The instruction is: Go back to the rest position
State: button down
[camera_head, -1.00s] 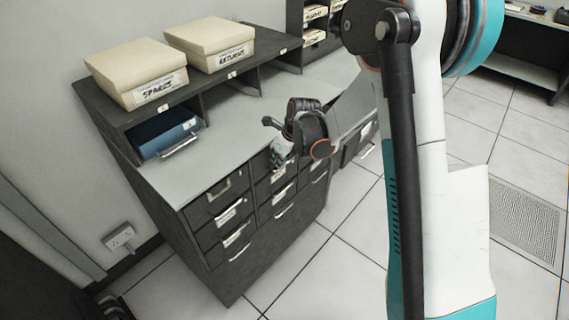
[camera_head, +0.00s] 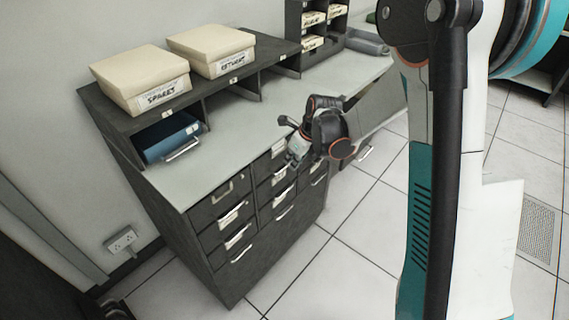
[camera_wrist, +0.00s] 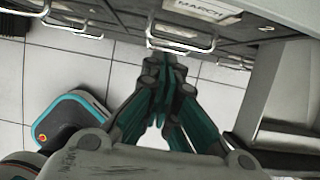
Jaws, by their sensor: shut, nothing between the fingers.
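My gripper (camera_wrist: 166,70) is in the middle of the wrist view, its dark and teal fingers together with nothing between them. Its tips point toward a metal drawer handle (camera_wrist: 183,42) beneath a label reading "MARCH"; whether they touch it I cannot tell. In the head view my wrist is in front of the dark drawer cabinet (camera_head: 206,285), near the upper drawers. My arm hides part of the cabinet's right side there, and the fingertips are hard to make out.
Two cream boxes (camera_head: 141,78) (camera_head: 211,48) stand on the shelf above the grey worktop (camera_head: 228,137). A blue binder-like box (camera_head: 168,135) lies in the left cubby. Tiled floor (camera_head: 360,255) is open in front of the cabinet.

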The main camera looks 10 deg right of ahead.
jog(key=p+v, duration=0.1)
jog(key=v, duration=0.4)
jog(key=shift+s+r, duration=0.25)
jog(key=shift+r, duration=0.1)
